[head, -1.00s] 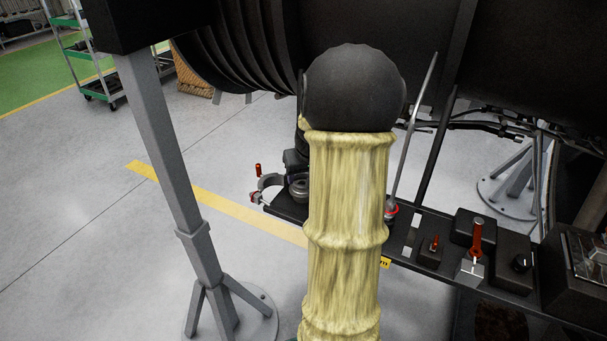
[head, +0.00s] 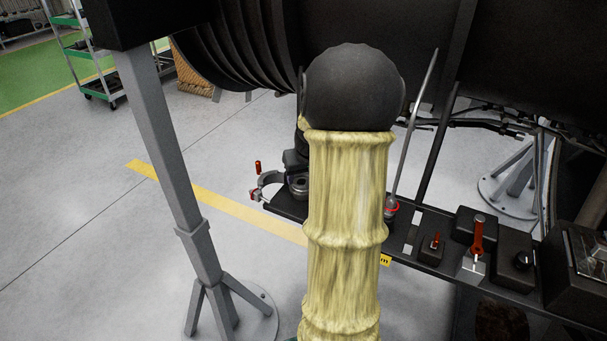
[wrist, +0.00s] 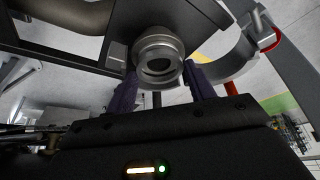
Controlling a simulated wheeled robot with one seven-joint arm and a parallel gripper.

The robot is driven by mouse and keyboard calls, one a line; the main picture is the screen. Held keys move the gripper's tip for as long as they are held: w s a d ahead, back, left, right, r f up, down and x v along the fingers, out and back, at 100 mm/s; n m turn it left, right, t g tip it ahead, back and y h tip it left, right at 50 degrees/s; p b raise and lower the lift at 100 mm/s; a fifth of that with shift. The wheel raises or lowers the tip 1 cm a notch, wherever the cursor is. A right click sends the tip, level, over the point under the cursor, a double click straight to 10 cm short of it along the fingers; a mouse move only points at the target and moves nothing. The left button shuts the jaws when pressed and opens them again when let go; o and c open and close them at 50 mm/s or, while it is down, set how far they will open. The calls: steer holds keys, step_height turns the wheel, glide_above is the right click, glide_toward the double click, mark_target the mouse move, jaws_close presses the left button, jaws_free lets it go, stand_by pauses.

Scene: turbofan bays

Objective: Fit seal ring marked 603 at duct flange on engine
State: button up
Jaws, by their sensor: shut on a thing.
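My gripper (wrist: 162,84) shows in the wrist view with its two purple fingers on either side of a grey, stepped metal ring-shaped piece (wrist: 158,48). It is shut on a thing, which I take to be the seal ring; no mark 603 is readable. Where the ring ends and the duct flange begins cannot be told. In the head view my gripper (head: 297,162) is a dark shape, partly hidden behind my yellow-sleeved arm, just above a round metal piece (head: 298,185) on the dark shelf. An open grey clamp band (head: 268,181) stands just left of it.
The clamp band also curves close right of the fingers in the wrist view (wrist: 236,62). A thin rod (head: 413,125) rises beside my arm. A grey stand (head: 165,150) is left.

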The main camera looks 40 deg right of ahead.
steer(key=shift+f+b, duration=0.45)
steer(key=shift+f, duration=0.1)
stand_by(0.4)
steer(key=o, duration=0.9)
steer(key=shift+o, duration=1.2)
steer(key=shift+a, duration=0.2)
steer(key=shift+d, duration=0.1)
steer(key=shift+d, duration=0.15)
steer(key=shift+r, duration=0.15)
steer(key=shift+r, duration=0.65)
steer(key=a+b+v, duration=0.1)
steer(key=b+v, duration=0.1)
steer(key=v, duration=1.4)
steer(key=shift+s, duration=0.15)
